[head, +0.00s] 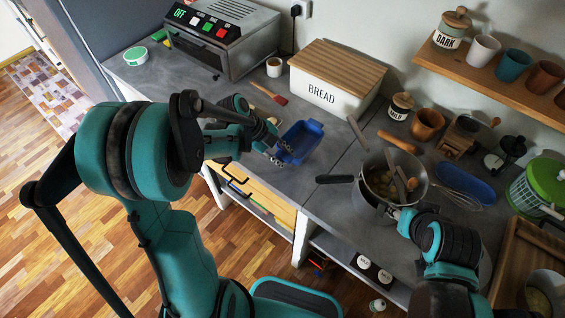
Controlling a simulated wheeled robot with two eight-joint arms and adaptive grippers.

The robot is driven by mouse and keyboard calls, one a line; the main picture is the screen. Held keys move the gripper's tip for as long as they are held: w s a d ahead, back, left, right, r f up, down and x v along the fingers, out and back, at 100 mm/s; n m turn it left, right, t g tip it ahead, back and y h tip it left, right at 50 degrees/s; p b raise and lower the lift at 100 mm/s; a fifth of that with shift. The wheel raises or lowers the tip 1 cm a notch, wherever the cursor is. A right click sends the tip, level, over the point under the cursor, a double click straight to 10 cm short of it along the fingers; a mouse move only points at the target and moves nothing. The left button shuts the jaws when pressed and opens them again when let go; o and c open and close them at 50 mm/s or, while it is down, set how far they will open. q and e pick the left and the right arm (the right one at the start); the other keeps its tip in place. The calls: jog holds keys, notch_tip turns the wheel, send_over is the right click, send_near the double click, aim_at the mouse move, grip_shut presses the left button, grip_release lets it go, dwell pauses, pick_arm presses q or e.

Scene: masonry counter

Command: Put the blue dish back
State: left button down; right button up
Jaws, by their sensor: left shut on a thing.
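The blue dish (300,143) is a small rectangular dish with raised sides, at the counter's front edge in front of the bread box. My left gripper (277,155) is shut on the dish's near left side. I cannot tell whether the dish rests on the counter or is slightly raised. My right gripper (392,211) is at the near side of the metal pot (366,202). Its fingers are small and partly hidden, so I cannot tell whether they are open.
The pot holds food and utensils, and its dark handle (335,179) points left. The bread box (335,85) and toaster oven (222,35) stand behind. A blue oval dish (465,183) lies right of the pot. A red-handled brush (270,95) lies behind the blue dish.

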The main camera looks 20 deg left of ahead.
pick_arm(q)
notch_tip(320, 180, down, 6)
jog(key=shift+r+b, duration=0.15)
jog(key=shift+b, duration=0.65)
jog(key=c, duration=1.6)
grip_release()
jog(key=shift+o, duration=0.2)
